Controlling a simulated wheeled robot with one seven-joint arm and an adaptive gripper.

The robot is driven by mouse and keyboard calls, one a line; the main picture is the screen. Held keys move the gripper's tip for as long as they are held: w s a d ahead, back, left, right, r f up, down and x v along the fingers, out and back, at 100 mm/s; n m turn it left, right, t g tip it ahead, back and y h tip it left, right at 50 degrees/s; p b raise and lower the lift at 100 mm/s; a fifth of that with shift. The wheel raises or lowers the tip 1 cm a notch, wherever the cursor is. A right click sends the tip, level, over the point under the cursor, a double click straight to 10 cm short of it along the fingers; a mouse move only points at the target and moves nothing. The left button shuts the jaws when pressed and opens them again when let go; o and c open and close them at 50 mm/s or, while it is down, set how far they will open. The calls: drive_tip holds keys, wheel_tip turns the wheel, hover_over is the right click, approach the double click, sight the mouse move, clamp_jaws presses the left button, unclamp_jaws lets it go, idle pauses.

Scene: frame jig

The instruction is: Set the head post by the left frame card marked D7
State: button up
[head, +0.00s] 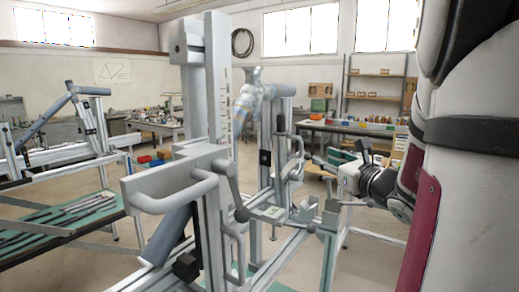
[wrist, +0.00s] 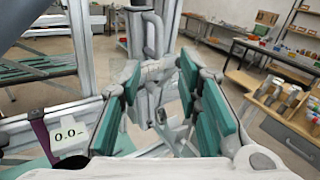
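A frame jig stands at the centre of the head view. Its tall grey upright post (head: 196,90) has a scale strip (head: 226,115) beside it, with marks too small to read. A carriage with a looped handle (head: 175,195) and a lever (head: 236,195) sits low on the post. In the wrist view, a looped handle (wrist: 152,35) shows ahead, beyond the fingers. My gripper (wrist: 160,80) is open, its teal pads apart and nothing between them. In the head view it is right of the jig. I cannot make out a card marked D7.
A second frame stand (head: 85,120) and a table with tubes (head: 35,245) are at left. A bench with bins (head: 365,127) and shelves (head: 378,75) stand behind. A wall drawing (head: 111,70) hangs at the back left.

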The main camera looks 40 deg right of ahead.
sight(302, 148)
drive_tip(key=x, duration=1.2)
drive_tip(key=shift+w+b, duration=0.3)
clamp_jaws()
